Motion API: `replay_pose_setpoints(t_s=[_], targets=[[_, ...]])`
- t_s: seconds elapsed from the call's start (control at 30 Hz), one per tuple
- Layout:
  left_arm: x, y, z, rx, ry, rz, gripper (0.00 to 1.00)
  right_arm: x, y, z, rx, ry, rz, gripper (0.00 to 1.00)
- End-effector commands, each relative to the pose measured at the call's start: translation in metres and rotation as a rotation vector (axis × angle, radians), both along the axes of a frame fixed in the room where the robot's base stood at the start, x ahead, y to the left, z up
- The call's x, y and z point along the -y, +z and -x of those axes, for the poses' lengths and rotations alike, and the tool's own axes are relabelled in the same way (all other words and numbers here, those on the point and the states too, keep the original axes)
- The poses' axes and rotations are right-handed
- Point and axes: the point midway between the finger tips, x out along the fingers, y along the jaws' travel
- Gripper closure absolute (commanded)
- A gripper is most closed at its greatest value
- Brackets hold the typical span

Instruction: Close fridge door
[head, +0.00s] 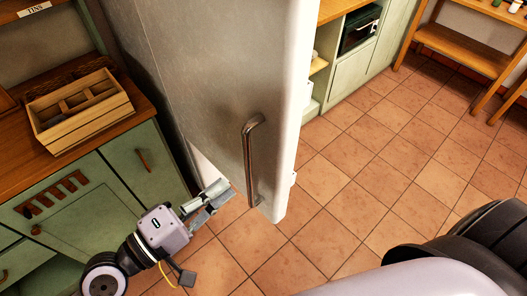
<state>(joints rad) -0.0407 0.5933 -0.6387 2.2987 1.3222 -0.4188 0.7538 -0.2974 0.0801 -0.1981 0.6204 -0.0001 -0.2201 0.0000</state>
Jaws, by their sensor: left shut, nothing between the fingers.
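The fridge door (200,70) is a tall pale metal panel in the upper middle of the head view. It has a vertical bar handle (249,160) near its right edge. My left gripper (221,194) is shut and empty, beside the lower part of the door and a little left of the handle. Whether it touches the door I cannot tell. The fridge's inside is hidden, and how far the door stands open is hard to tell. My right gripper is not in view.
Green cabinets (76,215) with a wooden counter stand at the left, with a wooden divided box (92,118) on top. More cabinets (352,72) stand behind the door. A wooden shelf stand (466,49) is at the upper right. The tiled floor (375,165) is clear.

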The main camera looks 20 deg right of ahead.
Motion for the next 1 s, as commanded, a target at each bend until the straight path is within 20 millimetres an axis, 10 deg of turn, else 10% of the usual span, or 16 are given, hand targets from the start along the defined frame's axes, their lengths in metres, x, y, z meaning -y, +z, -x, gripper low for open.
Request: replay_pose_setpoints(t_s=[0.5,1.0], targets=[[0.093,0.004,-0.037,0.001,0.001,0.000,1.00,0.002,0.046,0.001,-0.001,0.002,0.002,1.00],[0.109,0.000,-0.044,0.002,0.002,-0.002,1.00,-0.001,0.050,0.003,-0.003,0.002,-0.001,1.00]])
